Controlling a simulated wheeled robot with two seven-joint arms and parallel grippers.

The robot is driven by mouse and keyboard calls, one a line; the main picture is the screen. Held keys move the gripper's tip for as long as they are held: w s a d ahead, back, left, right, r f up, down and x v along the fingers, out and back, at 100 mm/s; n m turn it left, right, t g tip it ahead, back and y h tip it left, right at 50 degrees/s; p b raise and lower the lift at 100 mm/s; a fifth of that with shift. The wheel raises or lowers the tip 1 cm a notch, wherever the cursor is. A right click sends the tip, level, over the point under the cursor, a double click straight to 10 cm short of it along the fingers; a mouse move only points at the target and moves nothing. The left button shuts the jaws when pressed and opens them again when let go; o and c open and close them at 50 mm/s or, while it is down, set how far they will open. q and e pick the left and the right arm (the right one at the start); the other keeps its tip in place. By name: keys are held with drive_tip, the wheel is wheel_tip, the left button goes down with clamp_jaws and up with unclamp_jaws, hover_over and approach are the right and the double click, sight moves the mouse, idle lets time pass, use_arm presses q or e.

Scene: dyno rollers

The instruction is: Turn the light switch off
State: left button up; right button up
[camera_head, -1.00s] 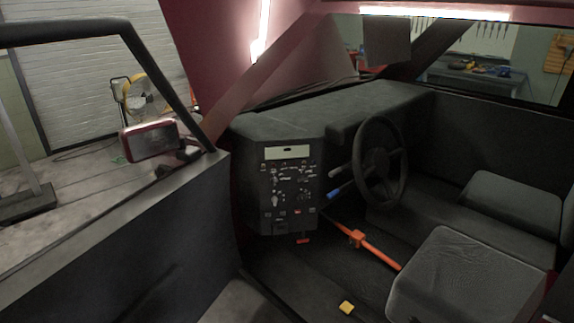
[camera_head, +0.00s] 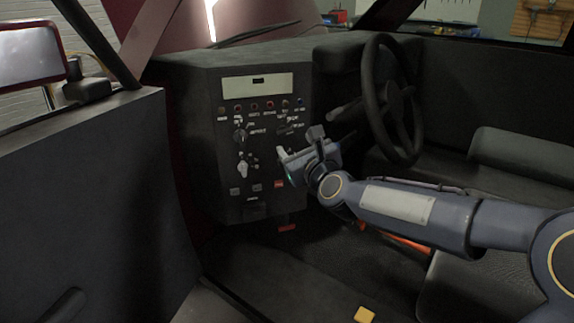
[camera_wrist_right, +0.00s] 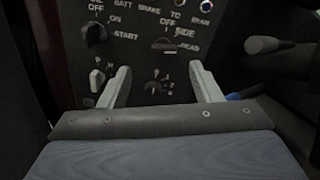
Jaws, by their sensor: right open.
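The dashboard panel (camera_head: 232,150) carries labelled knobs. The light switch (camera_wrist_right: 165,44) is a dark knob in the wrist view, with labels reading OFF, SIDE and HEAD around it. Its handle seems to lie roughly level, but its exact setting is hard to read. In the head view the same switch (camera_head: 284,129) is small, up and left of my gripper. My right gripper (camera_head: 298,147) is open and empty in front of the panel's right side. In the wrist view its two fingers (camera_wrist_right: 160,85) stand apart, below the light switch, with a small knob (camera_wrist_right: 153,88) seen between them. My left gripper is out of view.
A START knob (camera_wrist_right: 95,34) is left of the light switch. A light-coloured selector knob (camera_head: 243,168) is lower left. The steering wheel (camera_head: 392,100) and a stalk (camera_wrist_right: 262,45) are close on the right. Open floor lies below the panel.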

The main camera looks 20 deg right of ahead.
sight(286, 134)
drive_tip(key=shift+m+h, duration=0.3)
drive_tip(key=shift+m, duration=0.5)
drive_tip(key=w, duration=0.9)
drive_tip(key=shift+f+p, duration=0.3)
drive_tip(key=shift+f, duration=0.05)
drive_tip(key=shift+s, duration=0.1)
drive_tip(key=c, duration=1)
